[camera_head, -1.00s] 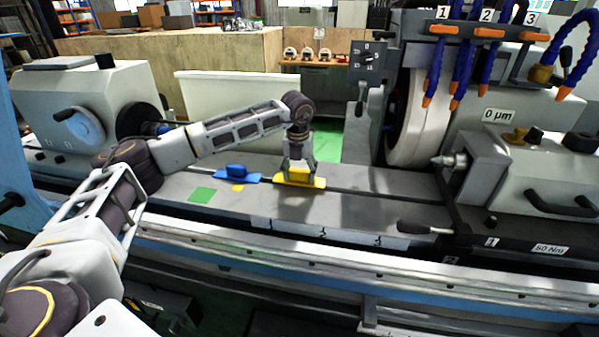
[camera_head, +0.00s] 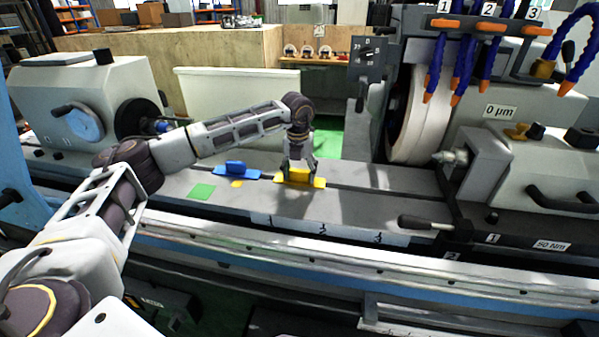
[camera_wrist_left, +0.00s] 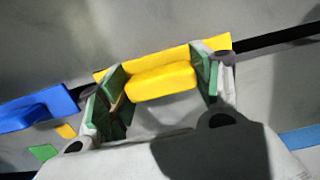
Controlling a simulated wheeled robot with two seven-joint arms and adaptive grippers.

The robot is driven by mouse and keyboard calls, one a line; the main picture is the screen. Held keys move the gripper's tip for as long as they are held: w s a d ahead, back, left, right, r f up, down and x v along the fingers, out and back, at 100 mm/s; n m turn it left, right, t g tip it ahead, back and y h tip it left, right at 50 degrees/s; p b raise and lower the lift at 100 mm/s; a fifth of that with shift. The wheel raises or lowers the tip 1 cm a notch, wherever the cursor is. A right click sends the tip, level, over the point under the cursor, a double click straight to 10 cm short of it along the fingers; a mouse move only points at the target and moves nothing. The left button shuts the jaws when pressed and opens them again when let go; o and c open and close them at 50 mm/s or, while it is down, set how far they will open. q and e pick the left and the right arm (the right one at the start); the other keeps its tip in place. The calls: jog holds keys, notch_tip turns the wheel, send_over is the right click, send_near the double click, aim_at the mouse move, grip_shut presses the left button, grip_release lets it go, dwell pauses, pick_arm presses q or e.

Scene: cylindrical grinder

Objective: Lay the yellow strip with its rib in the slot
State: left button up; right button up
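The yellow strip (camera_head: 316,183) is a flat plate with a raised block on top, above the grey machine table. My left gripper (camera_head: 299,172) points down with its fingers at both ends of that block. In the left wrist view the green finger pads (camera_wrist_left: 160,88) meet the ends of the yellow block (camera_wrist_left: 160,82). The dark slot (camera_head: 365,193) runs along the table; in the wrist view it (camera_wrist_left: 275,37) emerges from the strip's right end, roughly in line with it. The rib underneath is hidden. I cannot tell whether the strip touches the table. My right gripper is not in view.
A blue strip (camera_head: 237,170) with a block sits left of the yellow one, along the slot line. A green patch (camera_head: 202,191) and a small yellow patch (camera_head: 237,184) lie on the table. The grinding wheel (camera_head: 420,115) and tailstock (camera_head: 530,165) stand to the right.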

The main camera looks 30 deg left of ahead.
aim_at(298, 183)
pick_arm(q)
jog(key=o, duration=0.4)
jog(key=shift+r, duration=0.1)
jog(key=shift+s+d+r, duration=0.1)
jog(key=shift+s+r, duration=0.15)
jog(key=shift+r, duration=1.7)
jog(key=shift+s+r, duration=0.2)
jog(key=shift+r, duration=1.8)
jog(key=shift+s+d+r, duration=0.1)
jog(key=shift+s+r, duration=0.15)
jog(key=shift+r, duration=1.7)
jog(key=shift+s+f, duration=0.1)
